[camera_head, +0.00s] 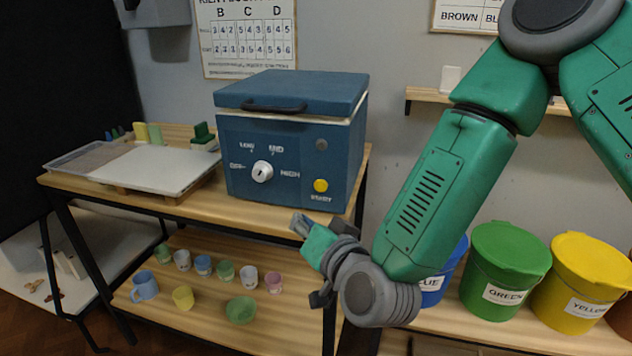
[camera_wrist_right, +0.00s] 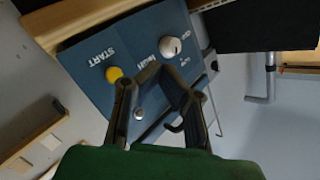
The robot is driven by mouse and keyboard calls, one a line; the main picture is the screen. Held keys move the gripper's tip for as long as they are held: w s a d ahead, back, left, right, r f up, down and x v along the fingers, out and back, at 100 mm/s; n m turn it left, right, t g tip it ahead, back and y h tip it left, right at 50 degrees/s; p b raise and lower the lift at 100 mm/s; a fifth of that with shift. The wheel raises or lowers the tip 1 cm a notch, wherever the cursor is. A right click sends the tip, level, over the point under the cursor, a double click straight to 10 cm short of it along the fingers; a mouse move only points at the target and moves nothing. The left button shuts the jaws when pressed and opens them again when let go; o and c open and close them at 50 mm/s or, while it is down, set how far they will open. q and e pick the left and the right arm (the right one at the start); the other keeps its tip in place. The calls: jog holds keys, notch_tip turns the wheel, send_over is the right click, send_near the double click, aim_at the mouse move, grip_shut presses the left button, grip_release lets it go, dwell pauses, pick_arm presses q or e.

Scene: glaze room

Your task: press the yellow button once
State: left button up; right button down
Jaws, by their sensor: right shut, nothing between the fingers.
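The yellow button (camera_head: 320,185) is a round disc at the lower right of the front of a blue kiln box (camera_head: 240,180). In the right wrist view the yellow button (camera_wrist_right: 114,74) lies just left of the fingertips, beside the word START. My right gripper (camera_head: 297,226) is shut and empty, in front of and below the button in the head view. Its fingers also show in the right wrist view (camera_wrist_right: 155,72). I cannot tell the exact gap to the kiln front, and no contact is visible. My left gripper is not in view.
A white knob (camera_head: 262,171) and a small grey round part (camera_head: 321,145) are on the same front. The kiln stands on a wooden shelf (camera_head: 180,205). Several cups and a green bowl (camera_head: 241,310) stand below. Green (camera_head: 505,265) and yellow (camera_head: 578,280) buckets are at right.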

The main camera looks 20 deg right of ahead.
jog(key=shift+w+d+f, duration=0.1)
jog(key=shift+w+d, duration=0.7)
jog(key=shift+w, duration=0.4)
jog(key=shift+w+d+r, duration=0.1)
jog(key=shift+w+d, duration=0.75)
jog(key=shift+w, duration=0.4)
jog(key=shift+w+d+f, duration=0.1)
jog(key=shift+w+d, duration=0.7)
jog(key=shift+w, duration=0.4)
jog(key=shift+w+d, duration=0.2)
jog(key=shift+w, duration=0.05)
jog(key=shift+w+d, duration=0.3)
jog(key=shift+w, duration=0.1)
jog(key=shift+s+a, duration=0.55)
jog(key=shift+s, duration=0.2)
jog(key=shift+s+a, duration=0.7)
jog(key=shift+s, duration=0.35)
jog(key=shift+s+a, duration=0.7)
jog(key=shift+s, duration=0.35)
